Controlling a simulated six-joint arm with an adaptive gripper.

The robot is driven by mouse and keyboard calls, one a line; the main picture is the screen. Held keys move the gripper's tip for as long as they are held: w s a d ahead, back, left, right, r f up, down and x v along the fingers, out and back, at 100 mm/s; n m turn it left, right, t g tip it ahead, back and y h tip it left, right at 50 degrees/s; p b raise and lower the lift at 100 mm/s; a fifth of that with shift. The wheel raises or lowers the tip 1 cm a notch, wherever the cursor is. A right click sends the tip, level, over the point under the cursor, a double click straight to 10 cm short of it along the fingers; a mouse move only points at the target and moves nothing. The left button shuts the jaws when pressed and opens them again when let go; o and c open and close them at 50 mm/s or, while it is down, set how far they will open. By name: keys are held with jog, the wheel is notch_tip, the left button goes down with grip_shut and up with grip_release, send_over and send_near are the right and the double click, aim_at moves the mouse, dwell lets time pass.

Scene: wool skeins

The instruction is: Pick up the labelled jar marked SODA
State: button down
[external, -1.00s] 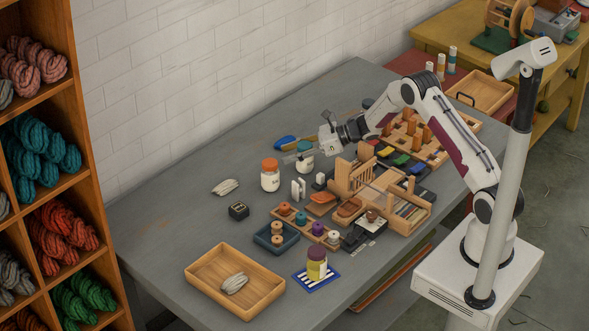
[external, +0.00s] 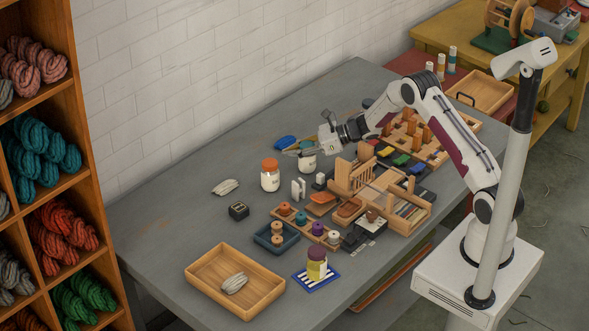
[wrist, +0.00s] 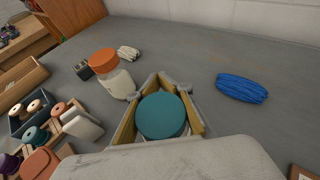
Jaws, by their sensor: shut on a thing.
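A white labelled jar with a teal lid (wrist: 162,115) is between the fingers of my gripper (wrist: 162,98) in the wrist view. My gripper is shut on it. In the external view this jar (external: 308,163) stands upright on the grey table, with my gripper (external: 302,152) around its top and hiding much of the lid. A jar with an orange lid (external: 270,177) stands apart to the left; it also shows in the wrist view (wrist: 114,78). A jar with a purple lid (external: 317,266) stands on a striped mat at the front. The label words are too small to read.
A blue skein (external: 285,142) lies behind the held jar. A pale skein (external: 226,187) and a small black box (external: 238,210) lie left. Wooden racks (external: 365,185) and spool trays crowd the front right. A wooden tray (external: 205,285) holds another pale skein. The table's left side is mostly clear.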

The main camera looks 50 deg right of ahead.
jog(key=shift+s+f, duration=0.1)
jog(key=shift+f, duration=0.05)
notch_tip(320, 180, up, 10)
dwell(0.6)
jog(key=shift+d, duration=0.1)
dwell(0.4)
